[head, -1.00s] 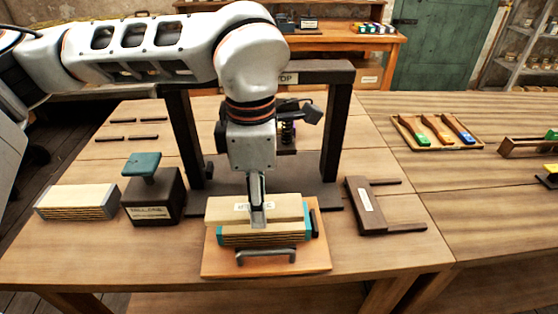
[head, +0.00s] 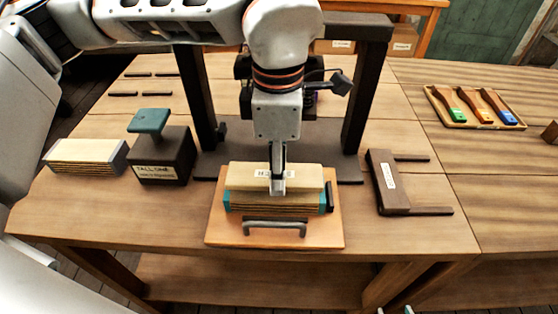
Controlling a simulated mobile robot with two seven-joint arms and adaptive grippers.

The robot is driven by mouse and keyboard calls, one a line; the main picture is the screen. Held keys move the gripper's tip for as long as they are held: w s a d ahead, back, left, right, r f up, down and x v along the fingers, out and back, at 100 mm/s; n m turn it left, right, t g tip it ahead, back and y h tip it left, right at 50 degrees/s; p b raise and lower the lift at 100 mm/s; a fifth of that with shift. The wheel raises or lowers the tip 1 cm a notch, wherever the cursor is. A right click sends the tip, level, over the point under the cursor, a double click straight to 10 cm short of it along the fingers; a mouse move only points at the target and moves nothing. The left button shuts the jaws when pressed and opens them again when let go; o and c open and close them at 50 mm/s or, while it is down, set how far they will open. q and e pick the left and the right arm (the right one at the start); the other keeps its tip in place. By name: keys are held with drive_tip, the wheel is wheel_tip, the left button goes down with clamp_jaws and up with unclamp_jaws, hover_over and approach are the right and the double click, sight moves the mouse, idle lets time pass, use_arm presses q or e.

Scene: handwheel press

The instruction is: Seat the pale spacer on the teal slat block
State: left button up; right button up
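The teal slat block (head: 275,205) has layered slats and teal ends. It lies on a light orange board (head: 222,226) with a grey handle (head: 275,226) at its front. The pale spacer (head: 245,178), a cream bar with a white label, is over the block's top, roughly in line with it. I cannot tell whether the two touch. The other finger is hidden; the gripper looks shut on the spacer.
A dark press frame (head: 361,95) stands behind the board. A dark block with a teal knob (head: 160,160) and a pale slatted block (head: 86,154) stand left. A dark forked piece (head: 388,182) lies right, and a tray of coloured-tipped tools (head: 476,122) farther right.

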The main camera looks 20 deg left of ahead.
use_arm(q)
drive_tip(key=shift+r, duration=0.1)
use_arm(e)
drive_tip(key=shift+s+a+f, duration=0.1)
drive_tip(key=shift+s+f, duration=0.1)
drive_tip(key=shift+s, duration=0.1)
use_arm(q)
drive_tip(key=shift+p, duration=0.3)
use_arm(e)
drive_tip(key=shift+w+r, duration=0.15)
drive_tip(key=shift+r, duration=0.25)
idle(0.9)
use_arm(q)
drive_tip(key=shift+f+b, duration=0.45)
drive_tip(key=shift+f, duration=0.65)
use_arm(e)
drive_tip(key=shift+s+f, duration=0.3)
drive_tip(key=shift+f, duration=0.45)
use_arm(q)
drive_tip(key=o, duration=1.2)
drive_tip(key=shift+o, duration=0.2)
wheel_tip(320, 180, up, 12)
